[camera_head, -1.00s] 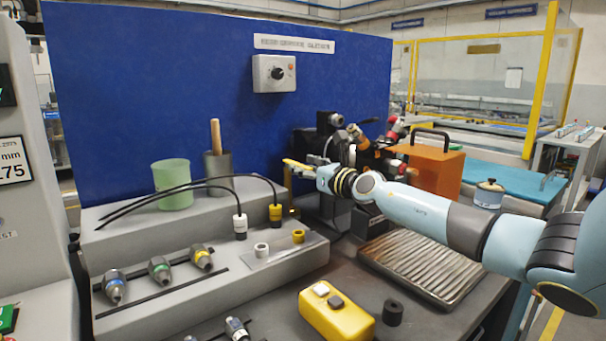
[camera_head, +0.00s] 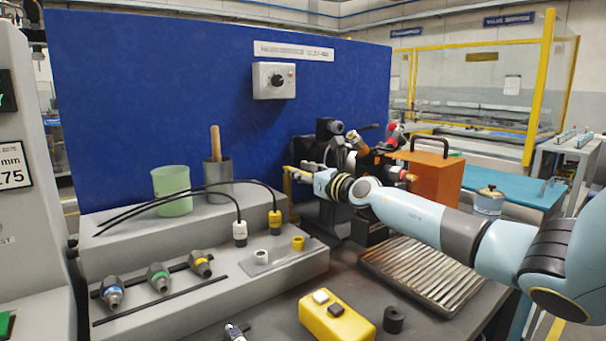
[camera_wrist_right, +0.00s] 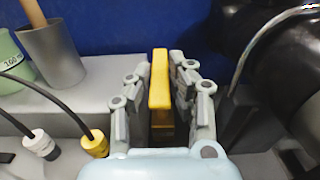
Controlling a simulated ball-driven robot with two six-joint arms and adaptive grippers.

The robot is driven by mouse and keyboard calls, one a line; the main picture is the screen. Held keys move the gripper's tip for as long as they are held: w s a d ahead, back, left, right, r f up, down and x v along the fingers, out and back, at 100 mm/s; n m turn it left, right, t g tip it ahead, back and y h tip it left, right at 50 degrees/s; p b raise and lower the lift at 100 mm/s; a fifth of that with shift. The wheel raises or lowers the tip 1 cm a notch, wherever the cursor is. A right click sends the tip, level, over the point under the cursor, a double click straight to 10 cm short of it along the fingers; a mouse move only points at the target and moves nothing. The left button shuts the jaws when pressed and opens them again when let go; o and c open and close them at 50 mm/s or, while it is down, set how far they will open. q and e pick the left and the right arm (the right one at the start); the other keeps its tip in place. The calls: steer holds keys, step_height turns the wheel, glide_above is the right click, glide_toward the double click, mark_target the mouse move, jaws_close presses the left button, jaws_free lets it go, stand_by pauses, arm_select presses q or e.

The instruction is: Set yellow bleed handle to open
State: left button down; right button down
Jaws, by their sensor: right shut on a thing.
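The yellow bleed handle (camera_head: 294,172) is a flat yellow bar at the tip of my right gripper (camera_head: 306,178), in front of the blue panel. In the right wrist view the handle (camera_wrist_right: 159,82) stands upright between the two grey fingers of my right gripper (camera_wrist_right: 160,90), which are shut on it. My left gripper is not in view.
A dark machine with red and orange fittings (camera_head: 396,137) stands behind my arm. The orange case (camera_head: 428,178) and ribbed tray (camera_head: 420,272) are close to the arm. Black cables end at white and yellow connectors (camera_head: 275,221). A green beaker (camera_head: 172,190) stands left.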

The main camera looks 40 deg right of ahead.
mark_target(284, 167)
steer(key=shift+r+h+p, duration=0.15)
steer(key=shift+h+p, duration=0.25)
steer(key=shift+p, duration=0.15)
steer(key=a+m+g+h+p, duration=0.1)
steer(key=m+h+p, duration=0.1)
steer(key=h+p, duration=0.1)
steer(key=w+a+m+g+h+p, duration=0.1)
steer(key=m+g+h+p, duration=0.1)
steer(key=h+p, duration=0.1)
steer(key=w+a+m+g+h+p, duration=0.1)
steer(key=a+m+h+p, duration=0.1)
steer(key=m+h+p, duration=0.1)
steer(key=shift+g, duration=0.3)
steer(key=w+m+g+h+b, duration=0.1)
steer(key=m+g+h+b, duration=0.1)
steer(key=b, duration=0.2)
steer(key=w+a+m+g+h+b, duration=0.1)
steer(key=m+g+h+b, duration=0.1)
steer(key=b, duration=0.3)
steer(key=w+a+m+g+h+b, duration=0.1)
steer(key=m+g+b, duration=0.1)
steer(key=g+b, duration=0.2)
steer(key=shift+w+f+m+h+b, duration=0.1)
steer(key=shift+f+m+h+b, duration=0.25)
steer(key=shift+b, duration=0.35)
steer(key=shift+w+r+g+b, duration=0.1)
steer(key=shift+r+g+b, duration=0.1)
steer(key=shift+g+b, duration=0.4)
steer(key=shift+m, duration=0.25)
steer(key=shift+r, duration=0.1)
